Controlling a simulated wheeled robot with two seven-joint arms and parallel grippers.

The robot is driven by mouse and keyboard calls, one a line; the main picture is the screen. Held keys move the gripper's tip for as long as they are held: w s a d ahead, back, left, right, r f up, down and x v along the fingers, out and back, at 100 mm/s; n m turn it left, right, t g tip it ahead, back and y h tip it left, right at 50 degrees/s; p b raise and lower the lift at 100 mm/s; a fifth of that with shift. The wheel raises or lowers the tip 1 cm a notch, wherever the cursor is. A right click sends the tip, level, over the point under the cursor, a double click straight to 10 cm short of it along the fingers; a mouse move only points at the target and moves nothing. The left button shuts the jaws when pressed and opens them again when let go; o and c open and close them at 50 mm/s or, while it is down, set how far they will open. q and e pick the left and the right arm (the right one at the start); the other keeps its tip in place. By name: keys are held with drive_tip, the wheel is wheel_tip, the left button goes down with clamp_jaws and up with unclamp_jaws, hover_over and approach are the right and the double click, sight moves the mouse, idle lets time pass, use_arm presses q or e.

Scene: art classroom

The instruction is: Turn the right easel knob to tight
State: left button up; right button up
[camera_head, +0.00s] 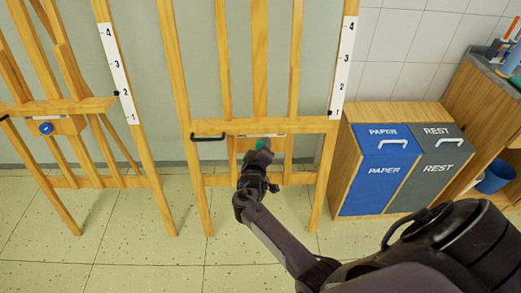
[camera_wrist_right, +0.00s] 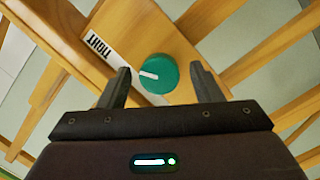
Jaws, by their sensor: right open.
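The right easel (camera_head: 265,127) is wooden and stands in the middle of the head view. Its round teal knob (camera_head: 264,144) sits below the crossbar, partly hidden by my right gripper (camera_head: 258,160). In the right wrist view the knob (camera_wrist_right: 165,83) shows whole, with a white pointer line toward the left. A white label reading TIGHT (camera_wrist_right: 100,43) lies up and left of it. The open fingers of my right gripper (camera_wrist_right: 161,70) are on either side of the knob; I cannot tell whether they touch it. My left gripper is out of view.
A left easel (camera_head: 62,106) with a blue knob (camera_head: 46,128) stands beside it. Blue PAPER (camera_head: 384,180) and grey REST (camera_head: 436,170) bins stand at the right, near a wooden counter (camera_head: 490,110). The tiled floor (camera_head: 150,255) in front is clear.

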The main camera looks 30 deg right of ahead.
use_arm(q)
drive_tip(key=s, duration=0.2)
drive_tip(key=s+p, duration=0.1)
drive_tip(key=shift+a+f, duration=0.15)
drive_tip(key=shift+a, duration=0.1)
use_arm(e)
drive_tip(key=v, duration=0.8)
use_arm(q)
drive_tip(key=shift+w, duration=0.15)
use_arm(e)
drive_tip(key=shift+w+d, duration=0.1)
